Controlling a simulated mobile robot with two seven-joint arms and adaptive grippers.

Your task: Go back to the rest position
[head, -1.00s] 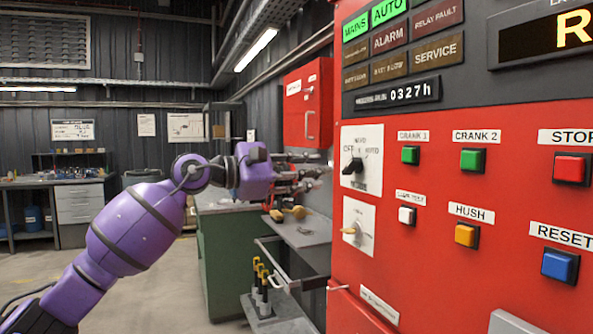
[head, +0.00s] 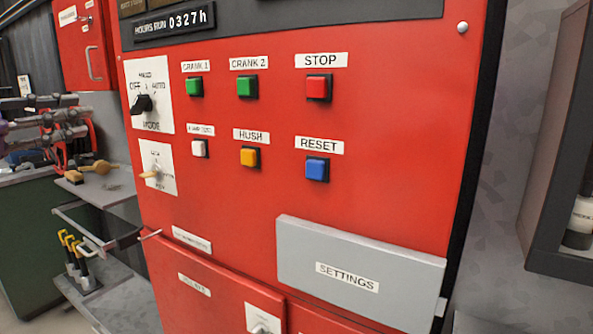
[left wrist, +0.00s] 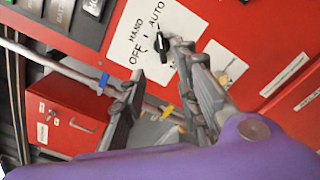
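My left gripper (head: 86,122) shows at the left edge of the head view, beside the red fire pump panel (head: 400,150) and apart from the mode switch (head: 142,103). In the left wrist view, the two grey fingers of my left gripper (left wrist: 158,72) stand apart with nothing between them. The white mode plate (left wrist: 140,30) is beyond the fingertips there. The black mode knob is partly hidden by a finger in that view. In the head view it sits at the plate's left side, near OFF. My right gripper is in neither view.
A grey shelf (head: 110,190) with a wooden-looking mallet (head: 100,167) is left of the panel, below my left gripper. A red wall box (head: 90,45) hangs behind. A grey SETTINGS cover (head: 380,260) is low on the panel. A dark-framed cabinet (head: 545,190) stands at the right.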

